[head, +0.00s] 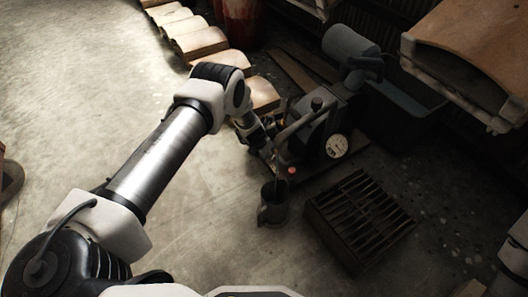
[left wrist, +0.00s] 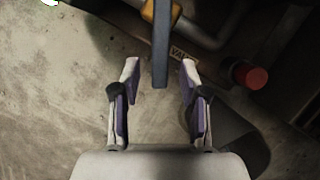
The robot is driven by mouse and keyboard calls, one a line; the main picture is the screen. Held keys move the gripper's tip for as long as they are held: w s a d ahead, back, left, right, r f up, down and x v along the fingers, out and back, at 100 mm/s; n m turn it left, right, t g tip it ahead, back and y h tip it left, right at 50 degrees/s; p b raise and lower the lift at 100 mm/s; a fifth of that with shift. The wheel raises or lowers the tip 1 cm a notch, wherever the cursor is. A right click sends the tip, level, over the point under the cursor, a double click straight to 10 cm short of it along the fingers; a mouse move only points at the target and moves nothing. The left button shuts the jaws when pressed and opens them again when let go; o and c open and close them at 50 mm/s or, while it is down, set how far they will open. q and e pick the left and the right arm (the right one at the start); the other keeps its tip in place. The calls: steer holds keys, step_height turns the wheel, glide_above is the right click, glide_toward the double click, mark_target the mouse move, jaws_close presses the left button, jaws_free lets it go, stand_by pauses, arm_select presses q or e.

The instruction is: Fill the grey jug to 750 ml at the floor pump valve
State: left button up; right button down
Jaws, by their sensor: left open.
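The grey jug (head: 272,212) stands upright on the floor in front of the pump (head: 312,135), with its handle toward the left. Its fill level cannot be read. The pump has a white round dial (head: 337,147) and a red knob (head: 292,170), which also shows in the left wrist view (left wrist: 250,77). My left gripper (left wrist: 159,68) is open at the pump. A grey-blue bar (left wrist: 160,45), by a label seeming to read VALVE (left wrist: 183,54), extends between its fingers with gaps on both sides. My right gripper is not in view.
A slatted grate box (head: 360,215) sits on the floor right of the jug. A dark bin (head: 405,105) and a wooden-topped unit (head: 470,45) stand behind at right. Pale sacks or blocks (head: 195,38) line the back.

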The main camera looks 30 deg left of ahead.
arm_select(q)
steer(key=v, duration=0.7)
steer(key=shift+r, duration=0.25)
steer(key=shift+s, duration=0.1)
stand_by(7.0)
